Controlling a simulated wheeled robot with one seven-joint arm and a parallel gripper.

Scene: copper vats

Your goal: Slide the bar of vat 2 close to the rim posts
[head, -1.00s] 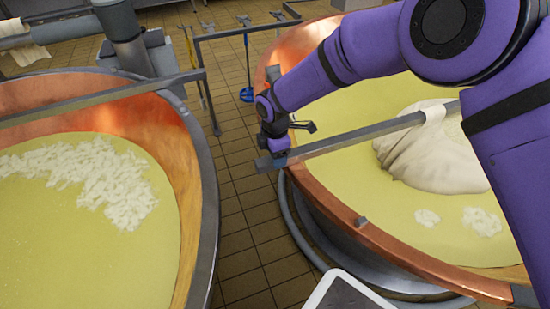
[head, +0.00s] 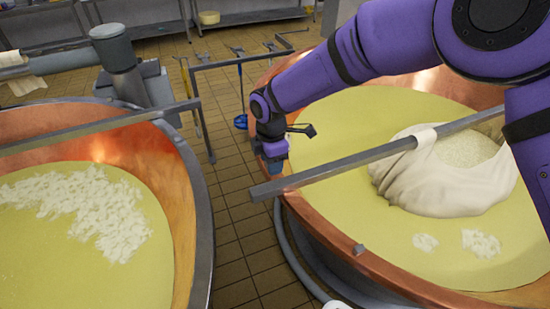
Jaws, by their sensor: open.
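The right copper vat (head: 400,283), the one my arm reaches over, holds pale yellow liquid. A grey bar (head: 345,165) lies across it, its left end sticking out past the rim over the floor. A white cloth bundle (head: 440,180) hangs over the bar and rests in the liquid. Other rim posts are not clear. My gripper (head: 273,166) is open and empty, pointing down just behind and above the bar's left end. My arm hides part of the far rim.
A left copper vat (head: 201,215) has its own bar (head: 95,128) and white curd pieces. Tiled floor (head: 235,235) separates the vats. Behind stand a grey rail frame (head: 235,62) with hanging tools and metal tables (head: 250,16).

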